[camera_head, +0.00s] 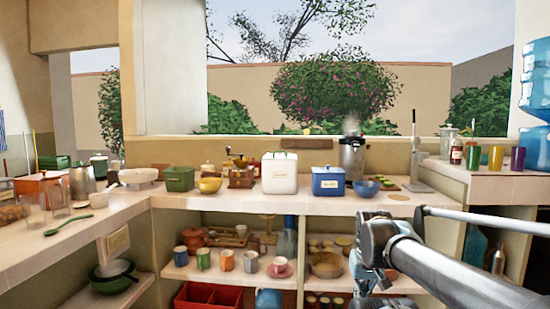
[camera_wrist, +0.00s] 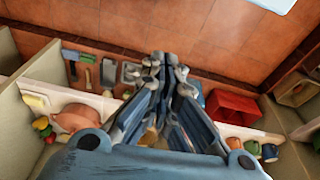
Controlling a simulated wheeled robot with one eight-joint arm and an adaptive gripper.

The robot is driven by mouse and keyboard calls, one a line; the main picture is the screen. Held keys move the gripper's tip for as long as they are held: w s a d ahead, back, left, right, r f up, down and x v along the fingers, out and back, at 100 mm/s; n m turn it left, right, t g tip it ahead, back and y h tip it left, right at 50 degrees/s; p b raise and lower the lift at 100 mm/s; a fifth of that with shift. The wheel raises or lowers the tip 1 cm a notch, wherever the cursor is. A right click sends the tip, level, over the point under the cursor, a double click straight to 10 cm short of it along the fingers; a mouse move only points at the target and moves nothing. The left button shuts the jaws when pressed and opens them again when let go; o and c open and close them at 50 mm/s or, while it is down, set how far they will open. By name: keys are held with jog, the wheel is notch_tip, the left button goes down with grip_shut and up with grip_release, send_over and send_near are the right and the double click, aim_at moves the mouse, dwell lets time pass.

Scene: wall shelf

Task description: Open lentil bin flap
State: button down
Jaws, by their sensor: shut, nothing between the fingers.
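No bin can be surely named as the lentil bin, because the labels are too small to read. Candidates on the counter in the head view are a white lidded box (camera_head: 280,176) with a pale label and a blue box (camera_head: 328,183) with a label. A green box (camera_head: 180,179) stands further left. All look closed. My gripper (camera_wrist: 166,62) shows in the wrist view with its fingers together and empty, above the floor and lower shelf area. In the head view my arm reaches in from the right, apart from these boxes and lower than the counter top.
A blue bowl (camera_head: 366,188) stands right of the blue box, and a coffee grinder (camera_head: 241,174) left of the white box. Cups (camera_head: 227,260) and bowls fill the shelf below. The wrist view shows a red crate (camera_wrist: 232,107). Bare counter lies before the boxes.

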jog(key=w+a+r+n+t+y, duration=0.1)
jog(key=w+a+r+t, duration=0.2)
jog(key=w, duration=0.6)
jog(key=w+a+r+n+t, duration=0.1)
jog(key=w+r+t, duration=0.3)
jog(key=w, duration=0.5)
jog(key=w+a+r+t+y, duration=0.15)
jog(key=w+r, duration=0.35)
jog(key=w, duration=0.5)
jog(key=w+a+r+n+t+y, duration=0.4)
jog(key=w+a+r+t, duration=0.6)
jog(key=w+a+r, duration=1.1)
jog(key=w+a+y, duration=0.1)
jog(key=w+y, duration=0.1)
jog(key=w, duration=0.1)
jog(key=shift+w+r+n, duration=0.15)
jog(key=shift+r+n, duration=0.1)
jog(key=shift+n, duration=0.05)
jog(key=shift+t+y, duration=0.25)
